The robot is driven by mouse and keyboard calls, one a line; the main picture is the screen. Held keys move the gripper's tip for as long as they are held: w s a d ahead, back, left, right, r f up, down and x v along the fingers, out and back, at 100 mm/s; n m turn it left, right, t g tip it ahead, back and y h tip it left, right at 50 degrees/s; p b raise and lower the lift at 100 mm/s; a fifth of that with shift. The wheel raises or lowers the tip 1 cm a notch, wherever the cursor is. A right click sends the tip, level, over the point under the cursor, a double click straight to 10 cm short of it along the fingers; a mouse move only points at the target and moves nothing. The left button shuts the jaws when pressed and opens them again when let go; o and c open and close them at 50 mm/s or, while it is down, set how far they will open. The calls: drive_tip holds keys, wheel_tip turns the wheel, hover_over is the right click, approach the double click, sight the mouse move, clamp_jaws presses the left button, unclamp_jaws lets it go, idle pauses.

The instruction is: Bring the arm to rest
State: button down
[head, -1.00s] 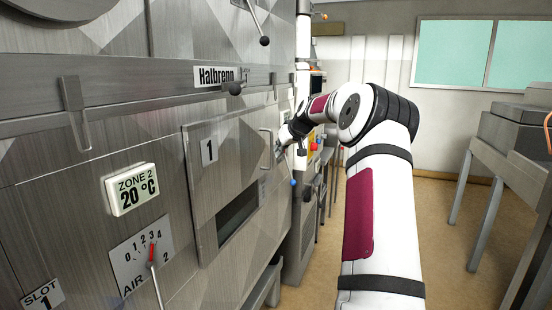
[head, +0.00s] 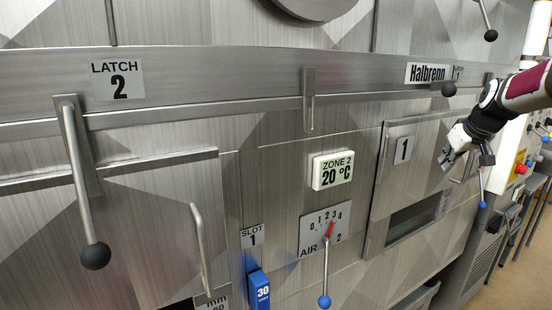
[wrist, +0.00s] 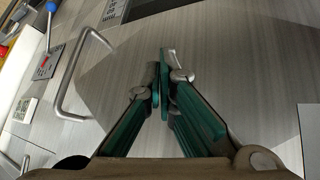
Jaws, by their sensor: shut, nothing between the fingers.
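My gripper (wrist: 162,85) is shut and empty in the wrist view, its two green fingers together in front of a bare brushed-metal panel. In the head view my gripper (head: 446,162) is at the right, by the door labelled 1 (head: 403,150), at the end of my white and dark arm. In the wrist view a bent metal handle (wrist: 68,85) is to the left of the fingers, apart from them. I cannot tell whether the fingertips touch the panel.
A handle (head: 200,250) stands out at lower left. Floor shows at lower right.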

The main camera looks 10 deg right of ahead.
drive_tip(key=s+a+r+n+g, duration=0.1)
drive_tip(key=s+a, duration=0.6)
drive_tip(key=a, duration=0.6)
drive_tip(key=s+a+r+n+g, duration=0.15)
drive_tip(key=s+a, duration=0.45)
drive_tip(key=a, duration=0.7)
drive_tip(key=s+a+f, duration=0.2)
drive_tip(key=s+a, duration=0.1)
drive_tip(key=s, duration=0.4)
drive_tip(key=s+a+f+m+y+b, duration=0.1)
drive_tip(key=s+a+f, duration=0.2)
drive_tip(key=s, duration=0.4)
drive_tip(key=s+a+f+y, duration=0.1)
drive_tip(key=s+a+f, duration=0.1)
drive_tip(key=s+a, duration=0.2)
drive_tip(key=s, duration=0.3)
drive_tip(key=shift+s+a+f+m, duration=0.15)
drive_tip(key=shift+s+f+m, duration=0.1)
drive_tip(key=shift+m, duration=0.1)
drive_tip(key=shift+w+r, duration=0.1)
